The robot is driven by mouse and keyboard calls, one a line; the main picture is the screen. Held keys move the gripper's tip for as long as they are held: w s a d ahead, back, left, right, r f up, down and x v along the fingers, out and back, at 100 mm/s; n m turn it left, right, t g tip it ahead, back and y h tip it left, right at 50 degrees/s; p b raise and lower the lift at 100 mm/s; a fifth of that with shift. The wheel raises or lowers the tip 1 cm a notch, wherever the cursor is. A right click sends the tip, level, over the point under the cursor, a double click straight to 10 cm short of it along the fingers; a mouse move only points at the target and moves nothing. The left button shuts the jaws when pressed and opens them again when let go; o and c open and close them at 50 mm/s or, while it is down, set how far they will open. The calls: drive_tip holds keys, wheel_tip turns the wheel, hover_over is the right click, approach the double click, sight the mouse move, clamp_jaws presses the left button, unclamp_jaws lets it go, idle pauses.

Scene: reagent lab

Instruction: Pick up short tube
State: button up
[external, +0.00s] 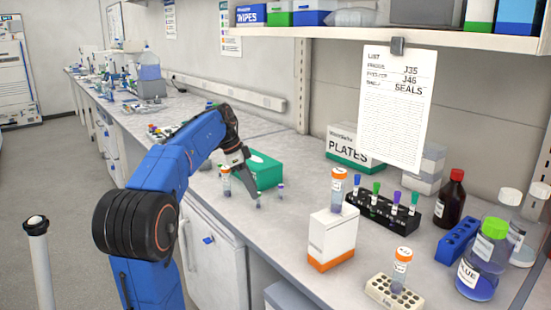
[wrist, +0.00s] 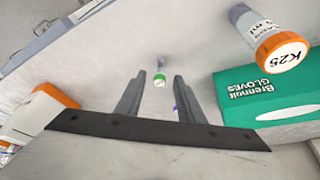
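Two short tubes stand on the bench. One has a green cap and shows in the wrist view (wrist: 159,80), between and beyond my fingertips. The other has a purple cap (external: 281,190) and is mostly hidden behind the right finger in the wrist view (wrist: 176,108). My gripper (wrist: 160,76) is open, with a gap on both sides of the green cap. In the external view my gripper (external: 248,180) points down at the bench beside the small tube (external: 257,200). Contact cannot be made out there.
A larger orange-capped tube, K25 (wrist: 280,47), stands near the green glove box (wrist: 270,95), close to my gripper. A white box with an orange base (external: 332,240) stands to the right, a tube on top. A black rack (external: 383,213) holds several tubes.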

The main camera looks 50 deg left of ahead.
sight(258, 201)
drive_tip(key=shift+x, duration=2.6)
clamp_jaws()
